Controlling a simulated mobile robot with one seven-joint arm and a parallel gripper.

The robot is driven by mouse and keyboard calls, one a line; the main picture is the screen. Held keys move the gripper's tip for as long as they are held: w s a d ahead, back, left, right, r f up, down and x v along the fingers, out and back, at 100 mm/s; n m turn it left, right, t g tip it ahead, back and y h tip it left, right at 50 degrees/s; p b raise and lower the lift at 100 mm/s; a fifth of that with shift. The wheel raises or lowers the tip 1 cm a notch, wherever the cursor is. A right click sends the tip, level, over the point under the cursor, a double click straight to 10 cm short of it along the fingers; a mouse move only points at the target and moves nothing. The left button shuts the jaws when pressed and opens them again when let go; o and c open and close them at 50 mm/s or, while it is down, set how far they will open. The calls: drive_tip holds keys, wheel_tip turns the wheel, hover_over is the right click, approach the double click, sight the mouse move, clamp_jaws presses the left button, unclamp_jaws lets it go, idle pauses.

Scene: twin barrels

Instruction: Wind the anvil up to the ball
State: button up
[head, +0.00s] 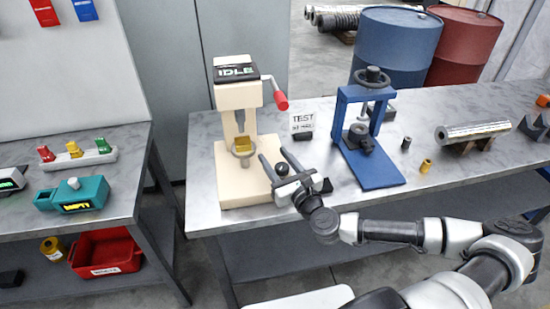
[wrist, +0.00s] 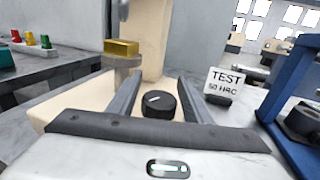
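The cream tester (head: 237,180), its display reading IDLE, stands at the left of the bench. Its round grey anvil (head: 243,151) carries a gold block (head: 241,142); the block also shows in the wrist view (wrist: 121,47). The plunger (head: 240,119) hangs above the block with a small gap; the ball at its tip is too small to make out. A black knob (wrist: 159,104) with a white mark sits low at the tester's front right. My gripper (head: 273,153) is open, with one finger on each side of the knob and narrow gaps visible in the wrist view.
A red-tipped lever (head: 281,100) sticks out from the tester's right side. A TEST card (head: 302,121) stands behind my gripper. A blue press (head: 366,150) stands to the right. A teal unit (head: 72,194) is on the left table.

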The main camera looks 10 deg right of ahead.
drive_tip(key=c, duration=0.8)
drive_tip(key=shift+b, duration=0.3)
